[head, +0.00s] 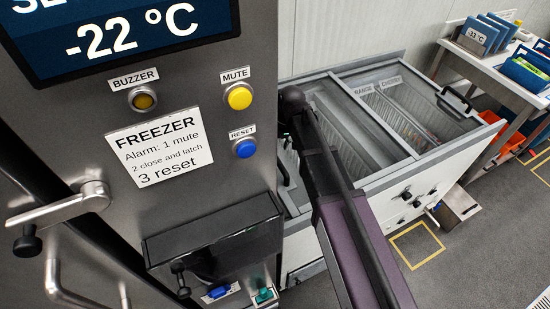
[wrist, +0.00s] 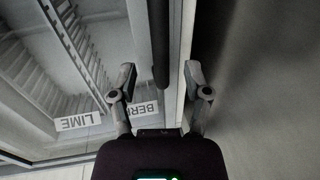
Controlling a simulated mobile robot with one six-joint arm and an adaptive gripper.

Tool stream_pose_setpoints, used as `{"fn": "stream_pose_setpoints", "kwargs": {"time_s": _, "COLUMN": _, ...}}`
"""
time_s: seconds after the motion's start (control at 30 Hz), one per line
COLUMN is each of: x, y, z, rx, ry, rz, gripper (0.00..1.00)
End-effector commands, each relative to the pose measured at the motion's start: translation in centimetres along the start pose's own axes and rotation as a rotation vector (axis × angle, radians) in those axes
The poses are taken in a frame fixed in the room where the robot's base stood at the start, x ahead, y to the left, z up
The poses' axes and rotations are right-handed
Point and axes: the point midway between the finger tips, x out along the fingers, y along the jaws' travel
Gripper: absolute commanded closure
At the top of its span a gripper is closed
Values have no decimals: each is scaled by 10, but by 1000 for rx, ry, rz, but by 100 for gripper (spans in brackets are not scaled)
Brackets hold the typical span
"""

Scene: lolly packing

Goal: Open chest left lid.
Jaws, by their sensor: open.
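The chest freezer stands behind the panel in the head view, with a left glass lid (head: 325,98) and a right glass lid (head: 425,105) lying flat in grey frames. A black handle (head: 286,165) shows in part at the left lid's left side. My gripper (wrist: 162,74) is open in the wrist view, one finger on each side of a dark bar (wrist: 160,40) and a pale frame edge (wrist: 184,50). Neither finger is clearly touching them. Glass beside the bar shows LIME and BERR labels (wrist: 78,121). In the head view my gripper cannot be made out.
A steel freezer panel (head: 190,60) with buttons, a black tray and a lever handle (head: 62,209) fills the left. A black handle (head: 455,98) is on the right lid. A side table (head: 500,82) with blue folders stands at the right.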

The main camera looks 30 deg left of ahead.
Motion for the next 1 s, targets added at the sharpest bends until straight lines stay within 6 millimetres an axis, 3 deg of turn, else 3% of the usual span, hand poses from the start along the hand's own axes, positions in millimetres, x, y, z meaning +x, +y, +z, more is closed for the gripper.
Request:
{"fn": "stream_pose_setpoints", "kwargs": {"time_s": 0.4, "x": 33, "y": 1, "z": 0, "rx": 1, "ry": 0, "rz": 0, "gripper": 38}}
{"fn": "stream_pose_setpoints", "kwargs": {"time_s": 1.0, "x": 39, "y": 1, "z": 0, "rx": 2, "ry": 1, "rz": 0, "gripper": 38}}
